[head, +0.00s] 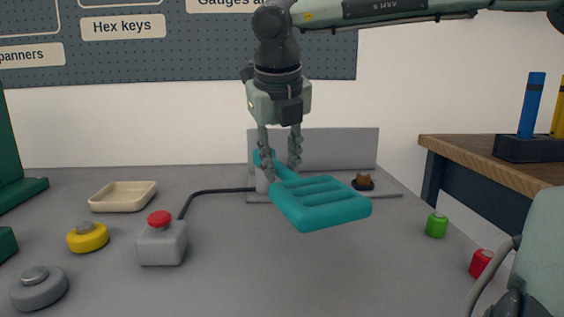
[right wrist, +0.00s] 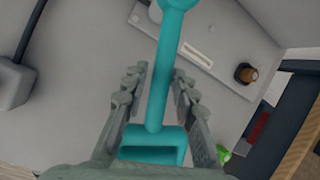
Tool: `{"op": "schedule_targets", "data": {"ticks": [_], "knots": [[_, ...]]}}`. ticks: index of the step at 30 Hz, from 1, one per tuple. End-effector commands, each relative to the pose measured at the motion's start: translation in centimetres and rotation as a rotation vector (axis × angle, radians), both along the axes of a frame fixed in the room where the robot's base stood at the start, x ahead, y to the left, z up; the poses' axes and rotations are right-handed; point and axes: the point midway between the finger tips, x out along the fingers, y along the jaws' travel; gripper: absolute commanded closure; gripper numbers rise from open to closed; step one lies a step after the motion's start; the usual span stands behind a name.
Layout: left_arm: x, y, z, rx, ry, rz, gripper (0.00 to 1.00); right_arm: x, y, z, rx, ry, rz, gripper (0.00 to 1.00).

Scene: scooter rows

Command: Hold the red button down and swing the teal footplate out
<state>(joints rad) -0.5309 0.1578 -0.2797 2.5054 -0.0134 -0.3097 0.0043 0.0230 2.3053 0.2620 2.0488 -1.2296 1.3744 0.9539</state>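The red button (head: 160,218) sits on top of a grey box (head: 161,244) at the left middle of the bench, with nothing on it. The teal footplate (head: 322,201) has a ribbed pad towards me and a narrow arm running back to a pivot by a grey upright plate. My right gripper (head: 281,166) points down over the narrow arm. In the right wrist view its fingers (right wrist: 158,90) stand on either side of the teal arm (right wrist: 165,75), with small gaps showing. My left gripper is in neither view.
A black cable (head: 210,191) runs from the button box to the footplate's mount. A cream tray (head: 123,196), a yellow knob (head: 88,237) and a grey knob (head: 39,287) lie left. Green (head: 437,225) and red (head: 480,263) cylinders stand right. Bench front centre is clear.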

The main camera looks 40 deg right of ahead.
Motion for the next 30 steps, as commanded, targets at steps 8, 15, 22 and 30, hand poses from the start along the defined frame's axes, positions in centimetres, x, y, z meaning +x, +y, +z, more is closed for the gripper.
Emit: {"op": "schedule_targets", "data": {"ticks": [8, 15, 22, 30], "knots": [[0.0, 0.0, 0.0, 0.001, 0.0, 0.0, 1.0, 0.0, -0.1, 0.0, -0.002, 0.0, 0.0, 0.59], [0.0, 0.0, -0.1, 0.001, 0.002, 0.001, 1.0, -0.3, 0.3, 1.2, -0.005, -0.004, 0.0, 0.59], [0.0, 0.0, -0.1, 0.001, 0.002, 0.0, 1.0, -1.6, 1.7, 5.4, -0.006, -0.004, 0.0, 0.59], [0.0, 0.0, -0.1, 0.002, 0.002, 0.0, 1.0, -2.9, 3.3, 9.7, -0.004, -0.003, 0.001, 0.59]]}}
